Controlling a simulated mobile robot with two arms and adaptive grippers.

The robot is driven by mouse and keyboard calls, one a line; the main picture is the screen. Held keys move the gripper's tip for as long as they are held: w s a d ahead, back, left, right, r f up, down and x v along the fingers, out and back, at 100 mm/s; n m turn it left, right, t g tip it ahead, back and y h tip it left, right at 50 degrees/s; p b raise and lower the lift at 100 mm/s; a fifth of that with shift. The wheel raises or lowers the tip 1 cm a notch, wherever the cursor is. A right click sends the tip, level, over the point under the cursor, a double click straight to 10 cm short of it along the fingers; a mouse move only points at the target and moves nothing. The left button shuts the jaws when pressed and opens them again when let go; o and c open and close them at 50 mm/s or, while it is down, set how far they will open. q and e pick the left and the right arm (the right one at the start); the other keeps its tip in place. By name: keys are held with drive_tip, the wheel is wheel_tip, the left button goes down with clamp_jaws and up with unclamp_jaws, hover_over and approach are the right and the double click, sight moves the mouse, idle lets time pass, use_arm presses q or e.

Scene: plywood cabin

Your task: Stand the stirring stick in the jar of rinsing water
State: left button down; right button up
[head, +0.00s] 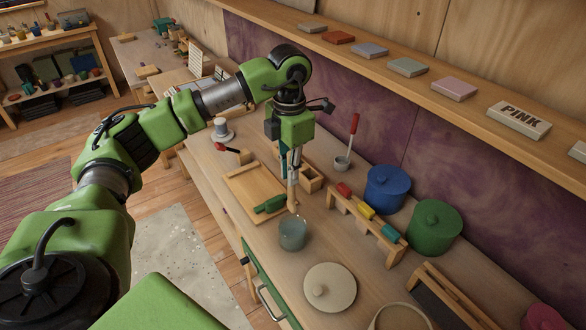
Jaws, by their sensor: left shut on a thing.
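My left gripper (293,178) points straight down over the workbench and is shut on a thin wooden stirring stick (297,207). The stick hangs close to upright, its lower end seen just above the rim of the jar. The jar of rinsing water (292,236) is a small grey-green translucent vessel standing on the bench below the gripper. From this angle I cannot tell whether the stick's tip is over the opening or behind the rim. The stick's upper part is hidden by the fingers. My right gripper is not in view.
A wooden board (246,190) with a green tool lies left of the jar. A rack of coloured blocks (366,216), a blue pot (387,188) and a green pot (434,226) stand to the right. A cream round lid (330,287) lies in front. A shelf (400,75) runs along the wall.

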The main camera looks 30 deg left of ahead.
sight(291, 200)
use_arm(q)
drive_tip(key=shift+w+d+f+b, duration=0.1)
drive_tip(key=shift+f+b, duration=0.25)
drive_tip(key=shift+f, duration=0.25)
drive_tip(key=shift+w+d+f+b, duration=0.1)
drive_tip(key=shift+f+b, duration=0.2)
drive_tip(key=shift+f, duration=0.3)
drive_tip(key=shift+s+f+b, duration=0.1)
drive_tip(key=shift+f+b, duration=0.25)
drive_tip(key=shift+f, duration=0.3)
wheel_tip(291, 200, down, 5)
drive_tip(key=b, duration=0.4)
drive_tip(key=shift+f, duration=0.2)
drive_tip(key=shift+f+b, duration=0.55)
drive_tip(key=shift+f, duration=0.2)
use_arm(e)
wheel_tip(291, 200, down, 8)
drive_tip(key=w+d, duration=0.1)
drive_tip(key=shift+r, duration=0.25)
